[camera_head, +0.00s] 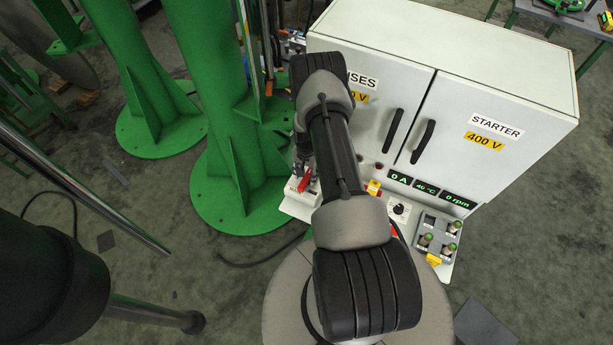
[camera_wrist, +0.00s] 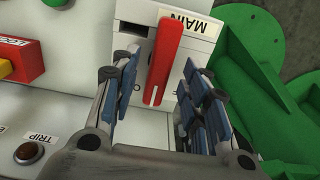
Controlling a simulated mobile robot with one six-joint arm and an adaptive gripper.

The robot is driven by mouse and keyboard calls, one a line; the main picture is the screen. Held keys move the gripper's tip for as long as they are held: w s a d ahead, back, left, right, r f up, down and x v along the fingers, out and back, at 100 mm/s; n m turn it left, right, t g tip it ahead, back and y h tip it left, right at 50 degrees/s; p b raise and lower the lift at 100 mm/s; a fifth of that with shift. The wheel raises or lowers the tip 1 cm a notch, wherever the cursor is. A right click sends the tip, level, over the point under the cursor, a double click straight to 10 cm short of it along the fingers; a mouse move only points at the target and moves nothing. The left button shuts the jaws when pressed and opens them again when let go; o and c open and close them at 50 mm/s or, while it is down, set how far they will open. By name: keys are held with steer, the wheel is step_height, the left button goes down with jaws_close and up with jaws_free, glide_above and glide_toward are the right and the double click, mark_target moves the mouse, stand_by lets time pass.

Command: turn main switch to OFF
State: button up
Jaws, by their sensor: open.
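The main switch is a red lever handle (camera_wrist: 165,62) on a white housing (camera_wrist: 130,12) labelled MAIN, seen in the wrist view. The lever runs roughly lengthwise between my gripper's fingers. My gripper (camera_wrist: 157,95) is open, with one blue-padded finger on each side of the lever and a visible gap on both sides. Whether the fingertips reach past the lever's face cannot be told. In the head view the red lever (camera_head: 304,182) shows small beside my arm, at the left end of the panel. My gripper (camera_head: 302,165) is mostly hidden there by my arm.
A white cabinet (camera_head: 540,105) with two door handles stands behind the panel. A red and yellow lock-out block (camera_wrist: 20,58) and a TRIP lamp (camera_wrist: 29,153) lie left of the switch in the wrist view. Green column bases (camera_head: 235,185) stand close by on the left.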

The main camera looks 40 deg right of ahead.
steer(key=shift+f, duration=1)
jaws_close()
